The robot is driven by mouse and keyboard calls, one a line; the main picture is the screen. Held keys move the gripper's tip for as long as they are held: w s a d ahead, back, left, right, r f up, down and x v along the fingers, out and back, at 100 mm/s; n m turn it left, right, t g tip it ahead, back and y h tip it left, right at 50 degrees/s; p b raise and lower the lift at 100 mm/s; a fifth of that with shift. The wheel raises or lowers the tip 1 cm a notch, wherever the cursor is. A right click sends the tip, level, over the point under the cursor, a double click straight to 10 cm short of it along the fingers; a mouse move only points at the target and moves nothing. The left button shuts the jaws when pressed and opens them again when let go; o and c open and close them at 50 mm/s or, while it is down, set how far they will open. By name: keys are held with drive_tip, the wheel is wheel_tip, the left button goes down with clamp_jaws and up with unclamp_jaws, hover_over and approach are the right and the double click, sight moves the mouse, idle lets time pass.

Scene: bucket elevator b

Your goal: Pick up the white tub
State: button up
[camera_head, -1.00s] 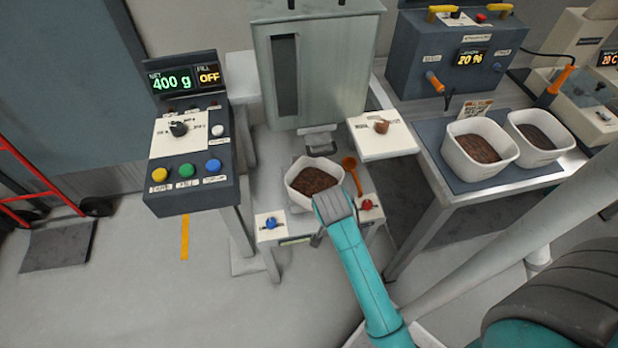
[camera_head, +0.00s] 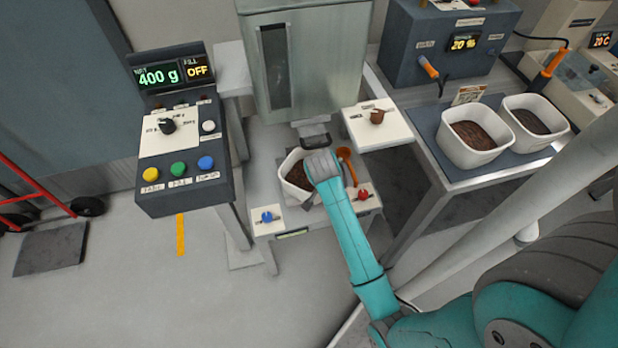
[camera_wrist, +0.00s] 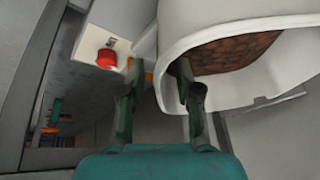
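A white tub (camera_head: 291,188) with brown granular contents stands on the small stand under the hopper. In the wrist view, the same tub (camera_wrist: 235,90) fills the upper right. My gripper (camera_wrist: 158,75) is open at the tub's left side in that view. One finger is outside the wall, and the other overlaps the wall and rim. I cannot tell whether either finger touches it. In the head view, my wrist covers the tub's right part and hides the fingertips.
Two similar filled white tubs (camera_head: 480,151) (camera_head: 546,134) stand on the right table. A grey hopper (camera_head: 315,75) is close behind. An orange-brown scoop-like item (camera_head: 345,158), a blue knob (camera_head: 267,216) and a red knob (camera_head: 363,194) flank the tub. A control panel (camera_head: 180,140) reads 400 g, fill OFF.

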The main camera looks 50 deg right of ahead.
drive_tip(key=x, duration=0.4)
drive_tip(key=shift+w+f, duration=0.1)
drive_tip(key=shift+w, duration=0.05)
clamp_jaws()
